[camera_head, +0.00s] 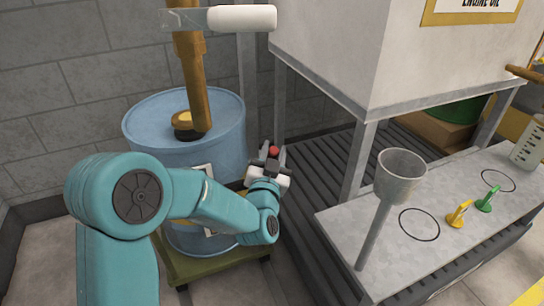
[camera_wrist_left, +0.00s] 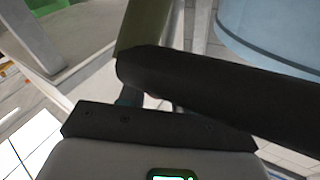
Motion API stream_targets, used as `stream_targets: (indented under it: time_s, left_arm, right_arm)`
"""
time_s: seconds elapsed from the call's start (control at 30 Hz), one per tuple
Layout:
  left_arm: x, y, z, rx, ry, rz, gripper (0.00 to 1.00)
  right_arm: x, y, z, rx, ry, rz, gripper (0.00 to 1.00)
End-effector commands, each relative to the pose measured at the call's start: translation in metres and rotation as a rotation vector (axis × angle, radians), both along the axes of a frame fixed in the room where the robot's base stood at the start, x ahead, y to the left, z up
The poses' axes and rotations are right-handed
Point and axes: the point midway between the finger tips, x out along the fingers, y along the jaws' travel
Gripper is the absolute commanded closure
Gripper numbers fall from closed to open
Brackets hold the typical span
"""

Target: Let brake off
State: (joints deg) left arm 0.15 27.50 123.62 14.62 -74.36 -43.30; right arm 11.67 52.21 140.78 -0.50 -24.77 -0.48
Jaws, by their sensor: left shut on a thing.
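A blue drum (camera_head: 222,123) stands on a low olive-green dolly (camera_head: 196,268) against the wall. My left gripper (camera_head: 271,160) is just right of the drum, with its jaws shut on a small red-tipped part (camera_head: 274,150), which looks like the brake lever. Most of that part is hidden by the jaws. My right gripper is not in view.
A brown pump column (camera_head: 194,80) rises from the drum top. To the right stand a large white tank (camera_head: 350,50) on grey legs and a metal bench (camera_head: 440,245) with a grey funnel (camera_head: 401,170) and yellow (camera_head: 459,213) and green (camera_head: 488,199) fittings. Dark slatted flooring (camera_head: 318,165) lies between.

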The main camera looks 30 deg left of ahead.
Motion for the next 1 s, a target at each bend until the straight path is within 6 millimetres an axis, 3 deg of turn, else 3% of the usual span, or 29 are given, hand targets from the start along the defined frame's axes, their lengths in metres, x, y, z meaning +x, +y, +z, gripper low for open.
stream_targets:
  time_s: [0.3, 0.33, 0.4, 0.73, 1.0]
  left_arm:
    - [0.001, -0.005, 0.002, 0.005, -0.004, -0.014, 1.0]
    - [0.001, -0.005, 0.002, 0.005, -0.003, -0.013, 0.64]
    - [0.001, -0.004, 0.001, 0.004, -0.004, -0.013, 0.45]
    - [-0.003, -0.003, 0.0, 0.002, 0.0, -0.007, 0.45]
    - [-0.046, -0.017, -0.004, 0.002, 0.001, -0.008, 0.45]
  right_arm:
    - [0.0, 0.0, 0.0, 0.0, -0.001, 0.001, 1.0]
    - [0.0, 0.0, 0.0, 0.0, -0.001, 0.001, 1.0]
    - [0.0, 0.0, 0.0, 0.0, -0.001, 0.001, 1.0]
    - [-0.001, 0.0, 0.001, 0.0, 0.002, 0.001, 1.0]
    - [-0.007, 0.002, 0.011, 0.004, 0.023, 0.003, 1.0]
